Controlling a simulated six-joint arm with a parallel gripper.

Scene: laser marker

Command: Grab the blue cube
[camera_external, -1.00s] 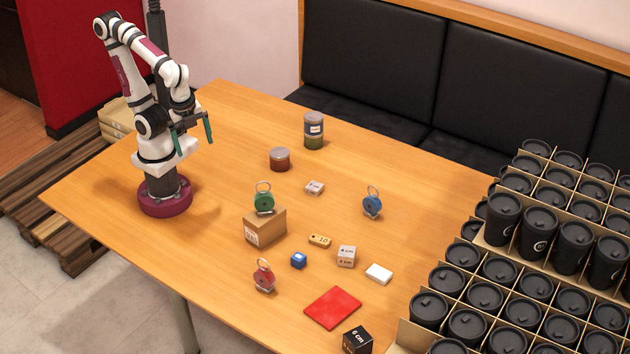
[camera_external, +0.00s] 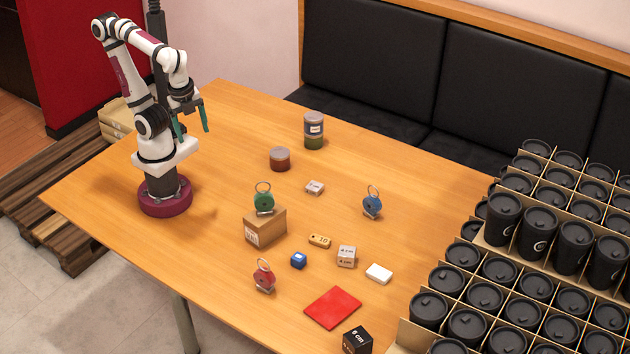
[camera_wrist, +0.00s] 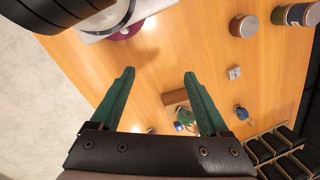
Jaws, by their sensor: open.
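The small blue cube (camera_external: 298,261) sits on the wooden table, in front of the cardboard box (camera_external: 264,228) and beside the red round tag (camera_external: 264,276). My gripper (camera_external: 192,134) is high above the table at the left, far from the cube, with its green fingers pointing down. It is open and empty. In the wrist view its two fingers (camera_wrist: 159,73) stand wide apart. A small bluish patch shows there beside the right finger, too small to name surely.
A green tag (camera_external: 264,202) stands on the box. A yellow block (camera_external: 319,240) and white cube (camera_external: 346,256) lie right of the blue cube. A red pad (camera_external: 332,307) and black cube (camera_external: 357,340) are nearer the front. Jars (camera_external: 314,130) stand behind; cup crates fill the right.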

